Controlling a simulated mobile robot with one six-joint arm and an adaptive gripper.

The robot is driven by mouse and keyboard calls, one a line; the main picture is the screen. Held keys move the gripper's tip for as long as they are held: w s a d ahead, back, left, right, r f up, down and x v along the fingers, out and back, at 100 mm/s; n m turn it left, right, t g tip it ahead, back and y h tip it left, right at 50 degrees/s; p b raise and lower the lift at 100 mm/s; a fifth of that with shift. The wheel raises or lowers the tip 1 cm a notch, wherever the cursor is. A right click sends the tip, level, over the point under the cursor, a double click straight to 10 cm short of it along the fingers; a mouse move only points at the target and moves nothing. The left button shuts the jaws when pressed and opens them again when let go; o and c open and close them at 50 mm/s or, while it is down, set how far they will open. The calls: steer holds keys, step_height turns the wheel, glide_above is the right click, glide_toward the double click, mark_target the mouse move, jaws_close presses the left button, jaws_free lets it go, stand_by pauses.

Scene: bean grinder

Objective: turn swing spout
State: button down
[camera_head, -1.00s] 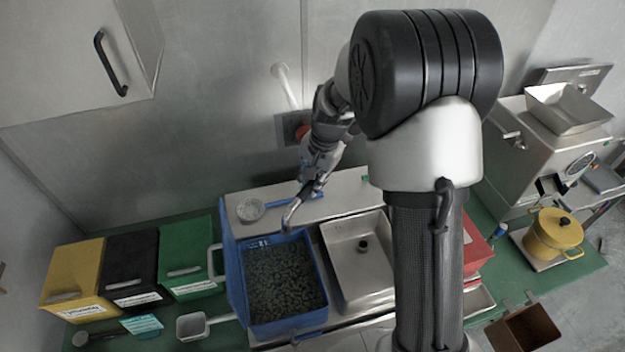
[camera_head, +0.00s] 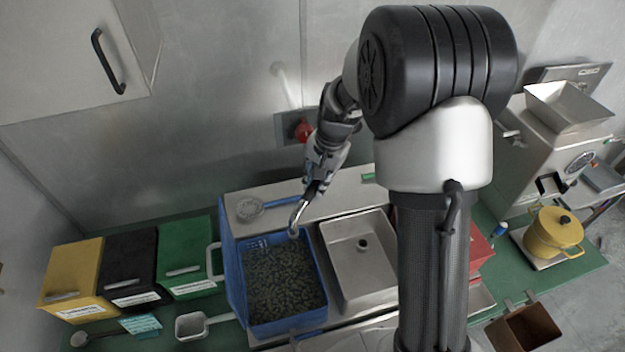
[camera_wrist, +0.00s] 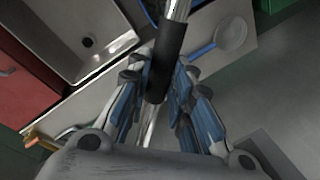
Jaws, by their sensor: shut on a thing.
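The swing spout (camera_head: 299,214) is a thin curved metal tube over the back edge of the blue crate, with its open end pointing down at the crate's back right part. In the wrist view its shiny tube with a black sleeve (camera_wrist: 170,52) runs between my fingers. My gripper (camera_head: 316,188) is shut on the spout near the sleeve; its blue-padded fingers (camera_wrist: 158,100) lie on both sides of the tube. The spout's base is hidden behind my arm and gripper.
The blue crate (camera_head: 323,287) holds dark green pieces. The grey sink (camera_head: 352,287) is to its right. A skimmer with a blue handle (camera_head: 250,208) lies on the ledge behind. A red knob (camera_head: 303,130) is on the wall close to my forearm.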

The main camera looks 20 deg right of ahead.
steer(key=s+d+n+g+b, duration=0.1)
steer(key=s+d+n, duration=0.3)
steer(key=d+n, duration=0.4)
steer(key=shift+s+d+n+g+y+b, duration=0.35)
steer(key=shift+d+n+b, duration=0.1)
steer(key=shift+d, duration=1.95)
steer(key=shift+r, duration=0.1)
steer(key=c, duration=1.4)
jaws_free()
steer(key=shift+c, duration=0.2)
steer(key=v, duration=1.2)
